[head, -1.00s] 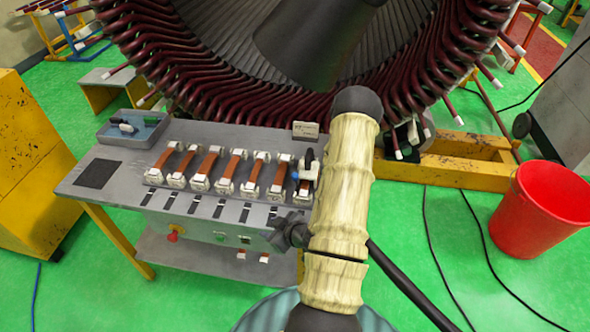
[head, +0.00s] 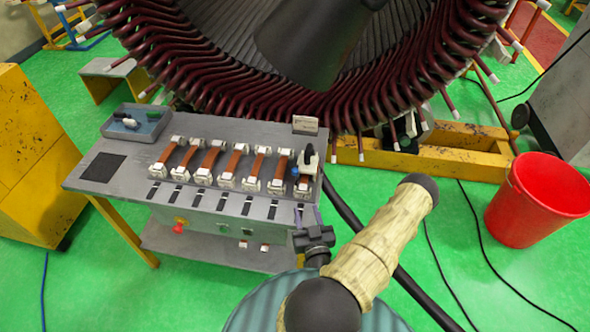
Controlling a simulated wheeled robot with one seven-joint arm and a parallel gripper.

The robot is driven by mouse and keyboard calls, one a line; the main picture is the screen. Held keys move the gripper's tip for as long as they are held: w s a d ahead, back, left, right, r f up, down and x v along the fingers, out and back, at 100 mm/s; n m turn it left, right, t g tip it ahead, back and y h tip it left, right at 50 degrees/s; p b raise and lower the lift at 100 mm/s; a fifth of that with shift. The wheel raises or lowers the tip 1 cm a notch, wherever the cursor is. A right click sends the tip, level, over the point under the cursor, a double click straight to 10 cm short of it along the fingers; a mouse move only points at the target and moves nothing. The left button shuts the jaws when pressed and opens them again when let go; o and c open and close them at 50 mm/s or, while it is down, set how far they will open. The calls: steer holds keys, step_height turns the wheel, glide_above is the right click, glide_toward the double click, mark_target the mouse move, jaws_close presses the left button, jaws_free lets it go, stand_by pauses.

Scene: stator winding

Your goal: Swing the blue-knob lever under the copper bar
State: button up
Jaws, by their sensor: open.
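The bench (head: 215,133) carries a row of several copper bars in white clamps. The rightmost copper bar (head: 304,183) lies near the bench's right end. A small blue knob (head: 295,172) shows at its upper left, next to a white and dark upright part (head: 308,157). The lever's arm is too small to make out, and I cannot tell whether it lies under the bar. My gripper (head: 308,214) is at the bench's front right edge, below the rightmost bar in the picture. Its fingers are apart, point toward the bench and look empty.
A grey-blue tray (head: 108,125) with small items sits at the bench's back left. A small box (head: 305,125) stands at the back right. The large stator (head: 180,75) rises behind the bench. A red bucket (head: 535,205) and dark cables are on the floor at right.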

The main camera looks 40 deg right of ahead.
steer(key=shift+w, duration=0.15)
steer(key=b, duration=0.7)
glide_toward(295, 170)
steer(key=w, duration=0.1)
steer(key=x, duration=0.8)
steer(key=shift+w+d+p, duration=0.15)
steer(key=shift+d+p, duration=0.15)
steer(key=shift+p, duration=0.1)
steer(key=shift+w+d+f, duration=0.1)
steer(key=shift+w+d, duration=0.1)
steer(key=shift+w, duration=0.15)
jaws_close()
